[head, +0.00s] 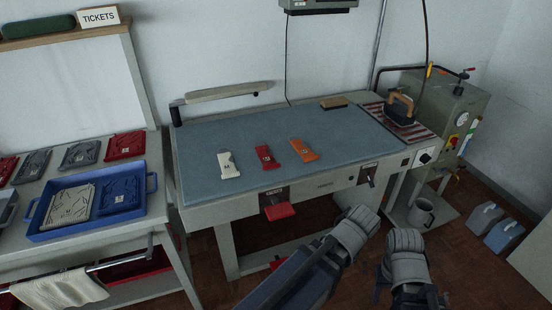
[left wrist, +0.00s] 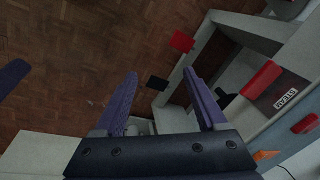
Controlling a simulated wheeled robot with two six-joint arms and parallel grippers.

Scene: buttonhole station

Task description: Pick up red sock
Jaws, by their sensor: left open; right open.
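The red sock (head: 267,157) is a small flat folded piece with a pale mark. It lies on the blue-grey top of the pressing bench (head: 220,135), between a white sock (head: 228,164) on its left and an orange sock (head: 303,150) on its right. In the left wrist view, a red piece at the right edge looks like the red sock (left wrist: 305,123). My left gripper (left wrist: 162,75) is open and empty, its fingers over the floor beside the bench. My right gripper (head: 408,283) is low in front of the bench, open, away from the socks; its fingertips are unclear.
A red lever (head: 279,211) juts from the bench front. A hot iron (head: 400,108) rests on a striped pad at the bench's right end. A blue tray (head: 155,182) with folded pieces sits on the left table. A mug (head: 421,213) stands low at right.

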